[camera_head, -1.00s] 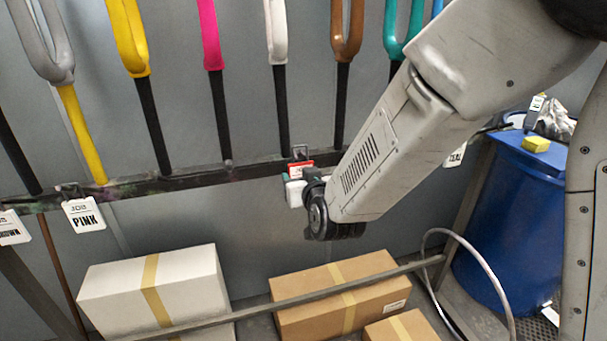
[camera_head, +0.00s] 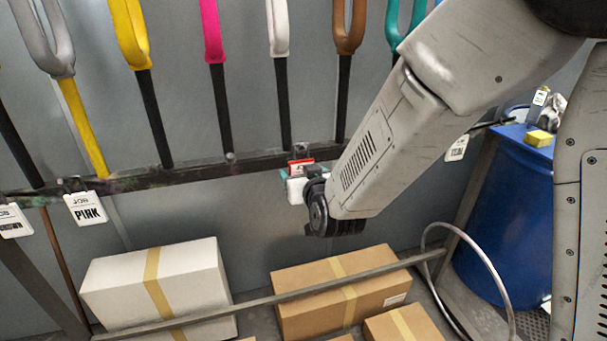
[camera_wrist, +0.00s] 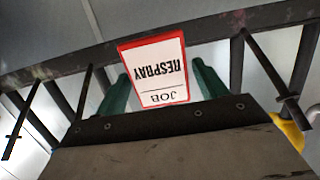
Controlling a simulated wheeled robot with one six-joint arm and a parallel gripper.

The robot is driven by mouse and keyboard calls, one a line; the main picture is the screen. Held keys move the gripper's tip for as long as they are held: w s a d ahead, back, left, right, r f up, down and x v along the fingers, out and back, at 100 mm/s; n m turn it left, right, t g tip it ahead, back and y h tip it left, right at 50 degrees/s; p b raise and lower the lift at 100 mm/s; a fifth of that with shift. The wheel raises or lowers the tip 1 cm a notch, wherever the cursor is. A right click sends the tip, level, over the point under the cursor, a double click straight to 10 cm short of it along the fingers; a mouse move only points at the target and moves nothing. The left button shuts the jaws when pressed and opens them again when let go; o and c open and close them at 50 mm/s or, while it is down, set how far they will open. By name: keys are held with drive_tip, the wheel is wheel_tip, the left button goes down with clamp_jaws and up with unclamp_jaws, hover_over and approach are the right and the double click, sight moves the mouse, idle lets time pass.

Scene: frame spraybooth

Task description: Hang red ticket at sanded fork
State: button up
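The red ticket (camera_head: 301,165) is red-edged and sits at the dark rail, just below the white fork (camera_head: 278,30). In the wrist view the ticket (camera_wrist: 155,72) shows upside down, reading JOB RESPRAY, between two green fingers. My gripper (camera_wrist: 160,85) is shut on it, the fingers at its side edges. Whether the ticket's top touches a hook on the rail is too small to tell. A matt grey fork (camera_head: 50,45) with a yellow lower tube hangs at the far left. I cannot tell for certain which fork is the sanded one.
Yellow (camera_head: 130,35), pink (camera_head: 211,35), brown (camera_head: 347,30) and teal (camera_head: 400,30) forks hang along the rail (camera_head: 200,175). A PINK ticket (camera_head: 85,208) hangs at left. A white carton (camera_head: 190,285) and brown carton (camera_head: 310,290) lie below. A blue drum (camera_head: 505,210) stands at right.

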drive_tip(key=shift+o, duration=0.3)
drive_tip(key=shift+s, duration=0.1)
drive_tip(key=s+d+f+g, duration=0.2)
drive_tip(key=s+f+g, duration=0.15)
drive_tip(key=s, duration=0.45)
drive_tip(key=s+d+f+g, duration=0.25)
drive_tip(key=s+g, duration=0.25)
drive_tip(key=s, duration=0.3)
drive_tip(key=s+d+r+m+g+h, duration=0.1)
drive_tip(key=s+d+r+g+h, duration=0.1)
drive_tip(key=s+d+r, duration=0.5)
drive_tip(key=s+d+r+m+g+h, duration=0.2)
drive_tip(key=s+d+r, duration=0.5)
drive_tip(key=s+d, duration=0.5)
drive_tip(key=shift+d+g, duration=0.55)
drive_tip(key=shift+d, duration=0.4)
drive_tip(key=shift+s, duration=0.1)
